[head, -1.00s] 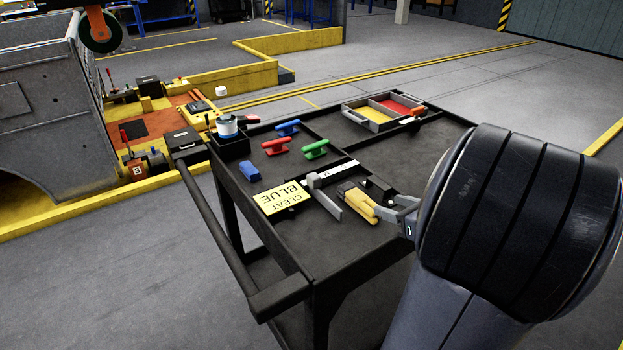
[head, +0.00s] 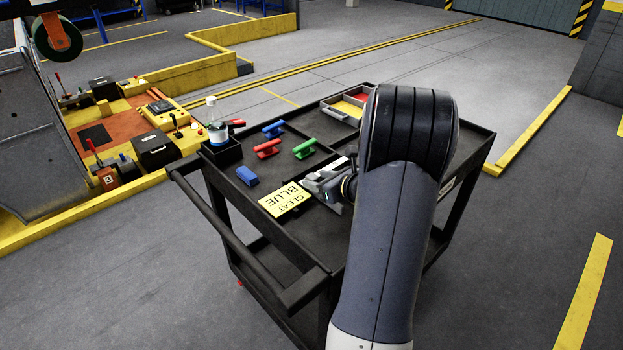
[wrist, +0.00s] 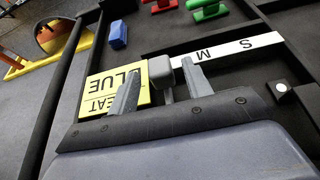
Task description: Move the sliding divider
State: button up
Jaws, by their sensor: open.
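The sliding divider (wrist: 160,71) shows in the wrist view as a grey block with a narrow grey part running down from it, at the end of a white strip (wrist: 232,50) lettered S and M. My gripper (wrist: 160,82) is open, with one finger on each side of the divider's block; I cannot tell whether either finger touches it. In the head view my gripper (head: 322,184) is low over the cart top and hides most of the divider. A yellow card (head: 284,199) reading CLEAT BLUE lies just left of it.
On the black cart (head: 262,222) are a blue cleat (head: 273,130), red cleat (head: 266,149), green cleat (head: 305,149) and small blue block (head: 248,176). A bottle (head: 217,130) stands in a corner holder. A compartment tray (head: 343,109) lies at the back, partly behind my arm.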

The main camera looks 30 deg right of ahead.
jog(key=shift+x, duration=1.6)
jog(key=shift+r, duration=0.1)
grip_shut()
